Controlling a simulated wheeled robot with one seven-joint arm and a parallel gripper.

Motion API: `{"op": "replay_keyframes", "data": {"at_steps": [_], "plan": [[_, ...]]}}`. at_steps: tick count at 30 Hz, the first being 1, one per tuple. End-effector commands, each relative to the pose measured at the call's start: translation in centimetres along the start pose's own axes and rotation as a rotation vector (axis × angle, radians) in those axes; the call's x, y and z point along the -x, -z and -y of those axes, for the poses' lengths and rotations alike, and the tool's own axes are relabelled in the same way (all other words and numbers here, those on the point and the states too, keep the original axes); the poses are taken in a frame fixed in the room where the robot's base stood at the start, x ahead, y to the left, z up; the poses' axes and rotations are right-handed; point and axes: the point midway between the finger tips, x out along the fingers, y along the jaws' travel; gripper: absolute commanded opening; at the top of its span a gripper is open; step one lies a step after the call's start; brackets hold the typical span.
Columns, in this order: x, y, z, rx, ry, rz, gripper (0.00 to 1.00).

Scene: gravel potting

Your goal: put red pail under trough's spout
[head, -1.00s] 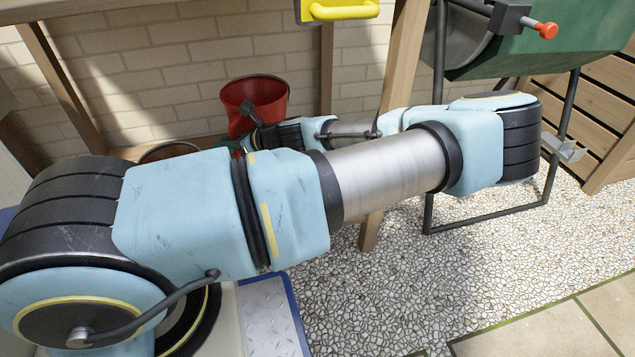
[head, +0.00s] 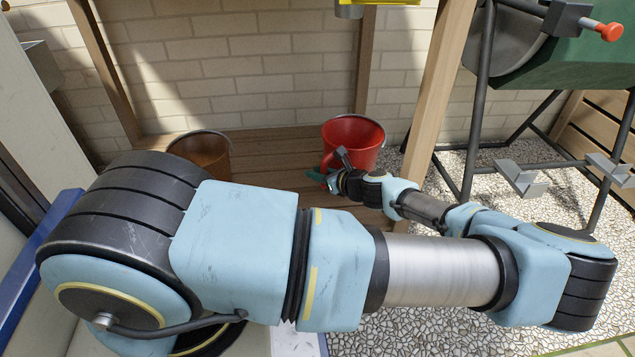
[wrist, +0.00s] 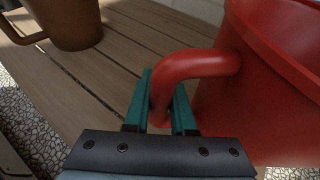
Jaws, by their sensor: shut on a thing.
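The red pail (head: 353,140) is at the middle of the head view, at the slatted wooden shelf. My gripper (head: 324,175) reaches it from the front and is shut on its red side handle; the wrist view shows the handle between the teal fingers (wrist: 163,105). The pail's wall (wrist: 280,85) fills the right of the wrist view. It looks about upright; I cannot tell whether its base touches the slats. A green trough (head: 590,62) with a grey end stands on a dark metal frame at the upper right. I cannot make out its spout.
A brown pail (head: 203,152) stands on the slatted shelf (head: 270,142) to the left. A wooden post (head: 436,90) rises between red pail and trough. Grey brackets (head: 522,178) sit on the trough's frame. Pebbled floor (head: 400,265) lies in front.

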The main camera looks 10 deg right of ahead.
Motion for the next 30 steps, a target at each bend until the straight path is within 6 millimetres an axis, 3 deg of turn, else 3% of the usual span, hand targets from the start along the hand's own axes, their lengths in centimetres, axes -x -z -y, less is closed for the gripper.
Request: {"op": "replay_keyframes", "data": {"at_steps": [4,15,16,21,24,30], "plan": [[-0.9,2.1,0.0,0.001,0.001,0.001,0.00],[-1.0,2.3,0.0,0.002,0.001,0.000,0.00],[-1.0,2.4,0.0,0.000,0.001,-0.001,0.24],[-0.9,2.3,0.0,0.001,0.001,-0.001,0.43],[-0.9,2.3,0.0,0.001,0.001,-0.001,0.53],[-0.9,2.3,0.0,0.001,0.001,0.000,0.53]]}}
